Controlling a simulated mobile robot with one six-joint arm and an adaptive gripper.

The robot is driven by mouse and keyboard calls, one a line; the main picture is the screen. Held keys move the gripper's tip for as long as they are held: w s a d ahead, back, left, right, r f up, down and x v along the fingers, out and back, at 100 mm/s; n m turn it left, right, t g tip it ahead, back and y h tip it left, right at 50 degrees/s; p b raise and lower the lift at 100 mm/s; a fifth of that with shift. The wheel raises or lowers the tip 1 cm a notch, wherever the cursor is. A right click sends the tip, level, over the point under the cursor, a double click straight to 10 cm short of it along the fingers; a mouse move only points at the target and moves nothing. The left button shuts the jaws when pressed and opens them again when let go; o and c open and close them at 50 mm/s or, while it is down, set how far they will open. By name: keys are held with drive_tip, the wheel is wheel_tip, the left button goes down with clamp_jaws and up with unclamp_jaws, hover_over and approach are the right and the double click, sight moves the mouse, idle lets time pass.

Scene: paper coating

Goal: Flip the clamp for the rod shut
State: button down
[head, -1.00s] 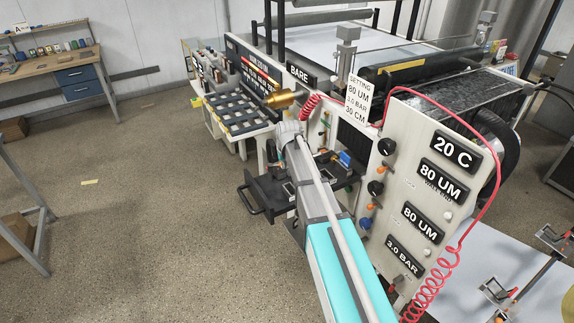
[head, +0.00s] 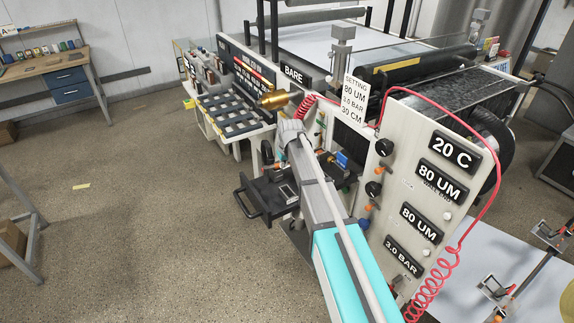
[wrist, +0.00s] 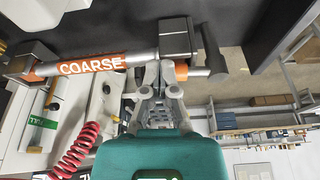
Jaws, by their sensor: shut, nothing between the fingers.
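In the wrist view the rod (wrist: 108,64), silver with an orange band reading COARSE, runs across the upper left. Its right end enters a dark grey clamp block (wrist: 178,40). A grey lever (wrist: 213,52) stands beside the block on the right, with an orange collar and short grey stub (wrist: 190,71) under the block. I cannot tell whether the clamp is open or shut. A second grey block (wrist: 33,58) is at the rod's left end. My gripper (wrist: 158,75) is shut and empty, its tips just below the clamp block; contact is unclear. In the head view, my arm hides the gripper.
A red coiled hose (wrist: 78,150) lies left of my gripper. In the head view the machine's labelled panel (head: 428,205) stands right of my arm. A black tray with a handle (head: 262,200) juts out on the left. Open floor (head: 130,240) lies farther left.

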drive_tip(key=shift+w+d, duration=0.1)
drive_tip(key=shift+w, duration=0.15)
drive_tip(key=shift+s+a, duration=0.1)
drive_tip(key=shift+a, duration=0.1)
drive_tip(key=shift+s+d, duration=0.15)
drive_tip(key=shift+s, duration=0.25)
drive_tip(key=s+d+p+v, duration=0.1)
drive_tip(key=s+p+v, duration=0.1)
drive_tip(key=p+v, duration=0.8)
drive_tip(key=shift+s+d+r, duration=0.25)
drive_tip(key=shift+s+r, duration=0.05)
idle(0.5)
